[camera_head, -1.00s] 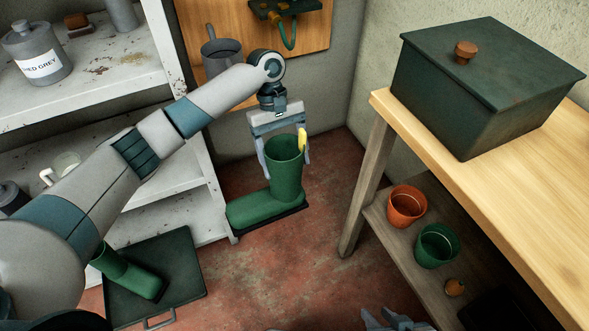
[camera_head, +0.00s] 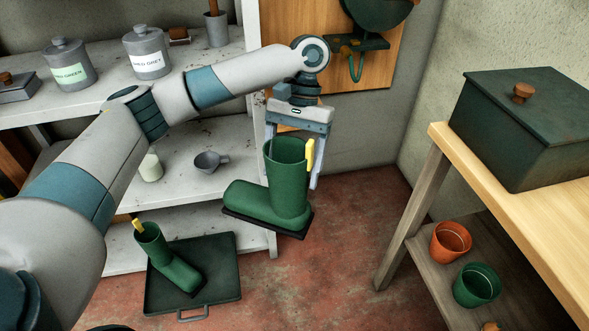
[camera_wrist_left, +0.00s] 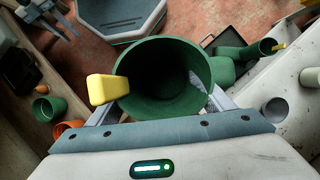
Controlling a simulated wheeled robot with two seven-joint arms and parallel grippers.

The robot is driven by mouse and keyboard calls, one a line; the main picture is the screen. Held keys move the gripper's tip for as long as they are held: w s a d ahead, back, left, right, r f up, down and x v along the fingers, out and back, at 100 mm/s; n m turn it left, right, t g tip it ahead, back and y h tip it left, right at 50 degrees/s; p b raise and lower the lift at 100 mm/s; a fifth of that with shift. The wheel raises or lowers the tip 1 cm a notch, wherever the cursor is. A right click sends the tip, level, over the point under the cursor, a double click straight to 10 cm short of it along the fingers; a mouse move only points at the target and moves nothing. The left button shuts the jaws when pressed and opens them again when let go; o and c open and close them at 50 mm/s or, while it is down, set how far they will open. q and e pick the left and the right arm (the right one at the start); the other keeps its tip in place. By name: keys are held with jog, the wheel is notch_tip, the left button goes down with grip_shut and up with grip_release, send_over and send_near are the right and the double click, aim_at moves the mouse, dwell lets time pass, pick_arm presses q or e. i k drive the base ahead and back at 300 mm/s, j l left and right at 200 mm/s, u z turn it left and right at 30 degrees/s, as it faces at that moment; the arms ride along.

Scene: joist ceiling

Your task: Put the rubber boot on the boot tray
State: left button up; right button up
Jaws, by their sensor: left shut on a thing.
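My left gripper (camera_head: 293,160) is shut on the top of a green rubber boot (camera_head: 288,190) with a dark sole and a yellow tab. The boot hangs nearly upright above the floor, toe to the left. The left wrist view looks down into its open shaft (camera_wrist_left: 165,90). The dark boot tray (camera_head: 222,262) lies on the floor, lower left of the held boot. A second green boot (camera_head: 170,260) with a yellow tab rests on it, its shaft leaning left. My right gripper (camera_wrist_left: 55,18) shows at the upper left of the left wrist view, fingers apart and empty.
A wooden bench (camera_head: 520,210) with a dark green box (camera_head: 530,130) is at right, pots below. Red floor (camera_head: 330,270) between is clear.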

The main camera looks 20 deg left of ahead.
aim_at(222, 268)
jog(key=k+j+z, duration=0.1)
jog(key=j, duration=0.3)
jog(key=k+j+z, duration=0.15)
jog(key=j, duration=0.25)
jog(key=k+j+z, duration=0.1)
jog(key=j, duration=0.25)
jog(key=k+j+z, duration=0.15)
jog(key=j, duration=0.2)
jog(key=k+j+z, duration=0.1)
jog(key=k+j, duration=0.15)
jog(key=j, duration=0.1)
